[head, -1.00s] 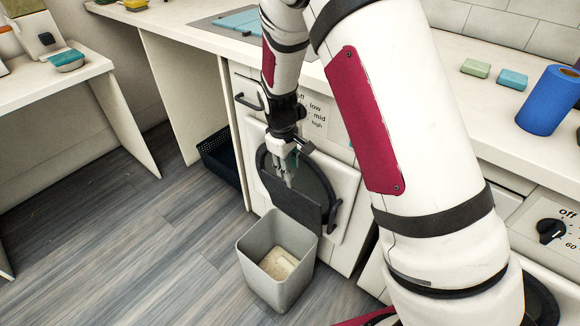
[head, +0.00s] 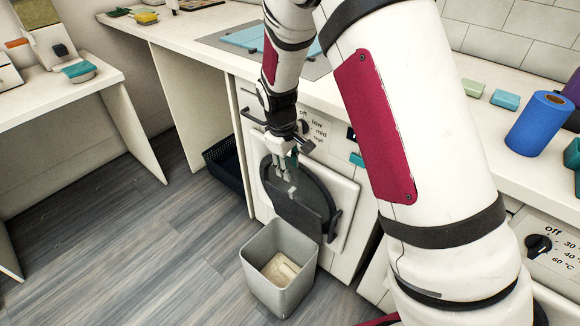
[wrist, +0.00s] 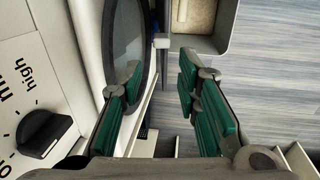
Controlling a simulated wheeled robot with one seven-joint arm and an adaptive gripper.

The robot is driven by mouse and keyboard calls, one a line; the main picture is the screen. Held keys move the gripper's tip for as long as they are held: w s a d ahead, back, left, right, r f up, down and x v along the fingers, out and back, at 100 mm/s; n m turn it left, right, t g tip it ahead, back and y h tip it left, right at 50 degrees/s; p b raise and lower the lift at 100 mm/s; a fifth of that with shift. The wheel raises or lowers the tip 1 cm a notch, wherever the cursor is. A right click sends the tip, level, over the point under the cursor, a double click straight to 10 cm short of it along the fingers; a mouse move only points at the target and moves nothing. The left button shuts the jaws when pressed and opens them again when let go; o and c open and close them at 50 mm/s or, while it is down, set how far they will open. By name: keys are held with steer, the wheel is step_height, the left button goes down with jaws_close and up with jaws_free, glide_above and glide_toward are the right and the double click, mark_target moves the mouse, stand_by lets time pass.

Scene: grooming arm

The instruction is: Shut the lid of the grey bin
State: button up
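The grey bin (head: 255,283) stands on the floor in front of the washing machine, with something pale inside. Its dark grey lid (head: 304,220) is open, raised at the bin's back edge in front of the round door. In the wrist view the lid (wrist: 162,46) shows nearly edge-on, as a thin strip beyond and between the fingertips, and part of the bin (wrist: 232,22) is at the top. My gripper (head: 287,186) is above the bin, at the lid's upper edge; I cannot tell whether it touches. In the wrist view my gripper (wrist: 159,80) has its green-padded fingers wide apart, with nothing held.
The washing machine's round door (head: 318,190) and its handle are close behind the lid. A dark basket (head: 222,165) sits under the counter to the left. The wooden floor (head: 150,250) left of the bin is clear.

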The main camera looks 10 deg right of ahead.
steer(key=r, duration=0.1)
steer(key=r+p, duration=0.2)
steer(key=shift+s+a+r, duration=0.2)
steer(key=shift+a+r, duration=0.05)
steer(key=shift+r, duration=0.1)
stand_by(0.4)
steer(key=shift+f, duration=0.1)
jaws_close()
steer(key=w+d+f+m+t+h+b, duration=0.1)
steer(key=d+f+m+b, duration=0.1)
steer(key=f+m+b, duration=0.4)
steer(key=w+d+f+m+t+h+b, duration=0.1)
steer(key=d+f+m+h+b, duration=0.1)
steer(key=f+m+b, duration=0.4)
steer(key=m+b, duration=0.5)
steer(key=m, duration=0.1)
steer(key=shift+w+d+f, duration=0.2)
steer(key=shift+w+d, duration=0.05)
